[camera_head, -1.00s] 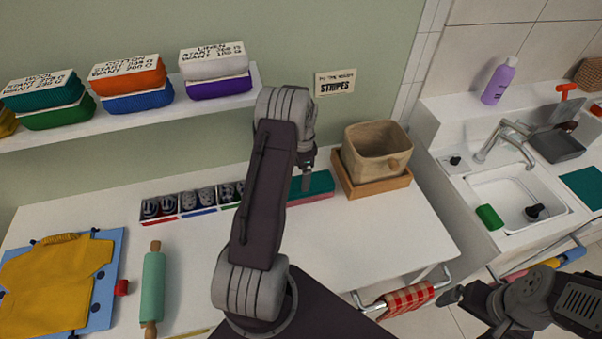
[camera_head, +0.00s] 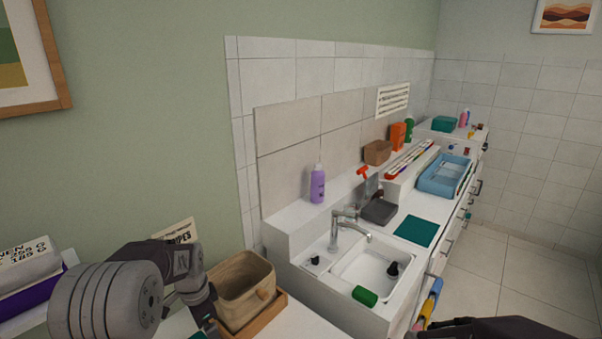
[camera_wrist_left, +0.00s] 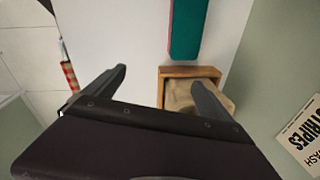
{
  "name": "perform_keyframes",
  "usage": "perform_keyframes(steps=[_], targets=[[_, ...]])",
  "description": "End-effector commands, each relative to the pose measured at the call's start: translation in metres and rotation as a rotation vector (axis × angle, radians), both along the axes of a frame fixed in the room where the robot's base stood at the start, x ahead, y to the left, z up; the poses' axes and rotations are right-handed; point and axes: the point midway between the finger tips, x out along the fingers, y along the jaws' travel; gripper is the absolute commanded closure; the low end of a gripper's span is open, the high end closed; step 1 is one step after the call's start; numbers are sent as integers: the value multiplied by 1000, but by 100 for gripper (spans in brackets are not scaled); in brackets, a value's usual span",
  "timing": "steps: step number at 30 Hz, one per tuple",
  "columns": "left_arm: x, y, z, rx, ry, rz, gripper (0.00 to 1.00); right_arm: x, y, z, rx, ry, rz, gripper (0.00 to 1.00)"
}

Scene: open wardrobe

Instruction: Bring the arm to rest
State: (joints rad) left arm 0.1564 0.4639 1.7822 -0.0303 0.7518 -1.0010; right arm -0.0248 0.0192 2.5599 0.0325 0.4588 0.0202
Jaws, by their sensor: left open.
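The bin stands on a wooden tray (camera_head: 272,313). A teal box with a red side (camera_wrist_left: 187,25) lies on the white counter (camera_wrist_left: 125,35). The STRIPES sign (camera_wrist_left: 303,136) is on the wall. The sink (camera_head: 375,275) with a tap (camera_head: 345,230) and a purple bottle (camera_head: 317,186) stand right.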

Motion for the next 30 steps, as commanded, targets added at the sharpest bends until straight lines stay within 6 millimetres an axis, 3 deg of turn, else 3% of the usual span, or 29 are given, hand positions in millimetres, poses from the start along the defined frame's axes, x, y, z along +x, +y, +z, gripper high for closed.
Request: perform_keyframes(steps=[1,4,6,10,16,30], targets=[[-23,-26,9,-14,-13,20,5,0,0,-3,0,0,0,5],[-80,-63,13,-61,-25,161,5,0,0,-6,0,0,0,5],[-121,-76,4,-93,-12,306,5,0,0,-6,0,0,0,5],[-181,-78,-22,-127,46,646,5,0,0,-5,0,0,0,5],[-178,-78,-25,-161,20,875,5,0,0,-5,0,0,0,5],[-178,-78,-25,-161,21,881,5,0,0,-5,0,0,0,5]])
